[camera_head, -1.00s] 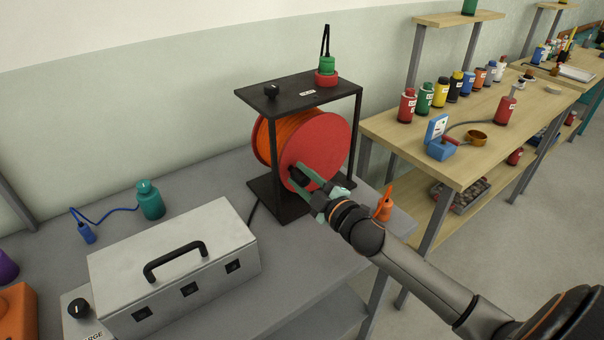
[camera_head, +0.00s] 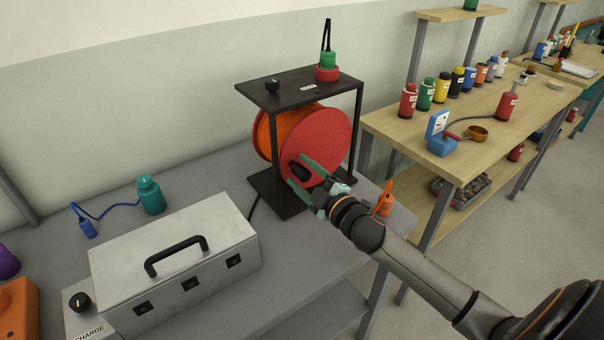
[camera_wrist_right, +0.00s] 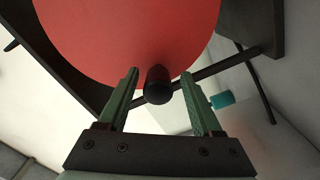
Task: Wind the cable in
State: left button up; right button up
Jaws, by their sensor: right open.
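A cable reel with red side discs (camera_head: 322,140) and orange cable (camera_head: 290,127) wound on it sits inside a black frame (camera_head: 358,125) on the grey bench. A black crank knob (camera_head: 299,172) sticks out from the lower part of the near red disc. My right gripper (camera_head: 298,172) is open, with its green fingers on either side of the knob. In the right wrist view the knob (camera_wrist_right: 158,85) lies between the two fingertips, with gaps to both fingers. My left gripper is not in view.
A metal case with a black handle (camera_head: 177,254) stands on the bench at the left front. A teal bottle (camera_head: 150,195) with a blue cord is behind it. An orange bottle (camera_head: 385,203) stands close to my right wrist. A wooden table (camera_head: 476,139) with several bottles is at right.

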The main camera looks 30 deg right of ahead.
pick_arm(q)
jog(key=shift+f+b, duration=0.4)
jog(key=shift+b, duration=0.05)
pick_arm(e)
jog(key=s+d, duration=0.1)
jog(key=s, duration=1.1)
jog(key=shift+s, duration=0.25)
dwell(0.9)
